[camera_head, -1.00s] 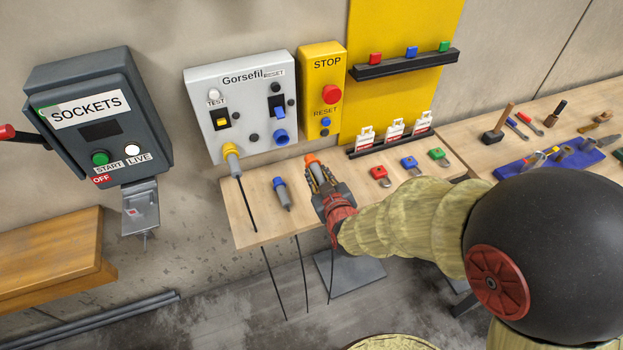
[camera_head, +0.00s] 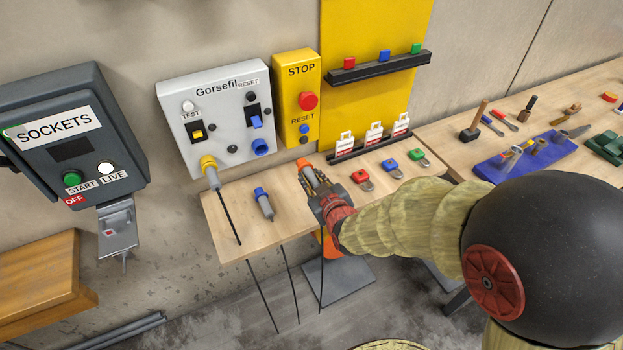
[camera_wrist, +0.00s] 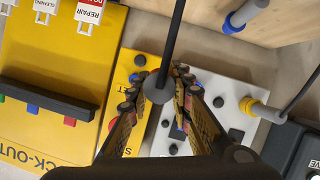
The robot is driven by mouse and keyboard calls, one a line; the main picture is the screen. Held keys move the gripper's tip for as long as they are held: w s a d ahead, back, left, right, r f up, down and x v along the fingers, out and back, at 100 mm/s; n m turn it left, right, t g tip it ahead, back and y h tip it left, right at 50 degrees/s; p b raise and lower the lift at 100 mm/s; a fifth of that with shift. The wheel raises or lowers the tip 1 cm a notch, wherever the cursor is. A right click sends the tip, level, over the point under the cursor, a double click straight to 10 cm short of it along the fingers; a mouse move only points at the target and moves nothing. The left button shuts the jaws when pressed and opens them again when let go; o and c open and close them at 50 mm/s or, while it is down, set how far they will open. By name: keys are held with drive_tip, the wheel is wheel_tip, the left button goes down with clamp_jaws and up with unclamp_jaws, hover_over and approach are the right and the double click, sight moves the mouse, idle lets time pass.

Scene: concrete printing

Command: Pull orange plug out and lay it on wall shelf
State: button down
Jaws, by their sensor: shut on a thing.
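The orange plug (camera_head: 304,166) shows its orange end just past my gripper (camera_head: 315,183), in front of the lower edge of the yellow STOP box. My gripper is shut on the plug's grey body. In the wrist view my gripper (camera_wrist: 160,85) has fingers on both sides of the plug's round grey back (camera_wrist: 156,90), with its black cable running up the picture. The plug is apart from the grey panel's sockets. The light wooden shelf (camera_head: 230,245) lies below it; I cannot tell whether the plug touches it.
A blue plug (camera_head: 264,204) lies on the shelf. A yellow plug (camera_head: 210,172) sits in the grey panel (camera_head: 220,90), beside an empty-looking blue socket (camera_head: 260,147). Coloured padlocks (camera_head: 390,168) lie right of my gripper. The SOCKETS box (camera_head: 70,140) is at left.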

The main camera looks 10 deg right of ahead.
drive_tip(key=shift+f+b, duration=4.75)
drive_tip(key=shift+f, duration=0.2)
drive_tip(key=shift+w, duration=0.15)
drive_tip(key=b, duration=0.2)
hover_over(305, 207)
drive_tip(key=shift+f+b, duration=2.3)
drive_tip(key=shift+f, duration=0.3)
drive_tip(key=c, duration=1.5)
unclamp_jaws()
drive_tip(key=shift+c, duration=0.2)
drive_tip(key=shift+f, duration=0.1)
